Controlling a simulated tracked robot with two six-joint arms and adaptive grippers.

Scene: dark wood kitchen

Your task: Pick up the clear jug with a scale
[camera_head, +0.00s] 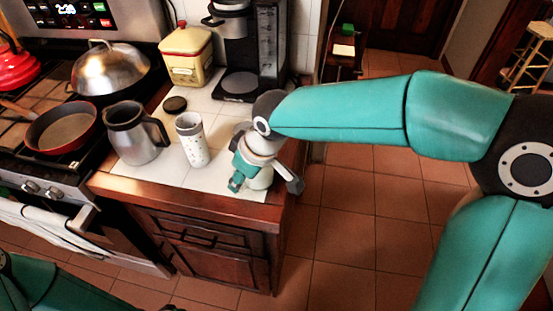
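My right gripper (264,183) is over the front right corner of the white-tiled counter, pointing down. Its two fingers are spread apart. A pale, rounded thing (262,179) shows partly between and below them; the gripper hides most of it, so I cannot tell whether it is the clear jug with a scale. I see no gap clearly closed onto it. No other clear jug shows plainly on the counter. Only a teal part of my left arm shows at the bottom left; its gripper is out of view.
A speckled white cup (194,143) and a steel pitcher (128,132) with a black handle stand left of the gripper. A dark lid (175,104), a yellow canister (187,58) and a coffee maker (238,85) are behind. The stove with pans is at left; tiled floor is clear at right.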

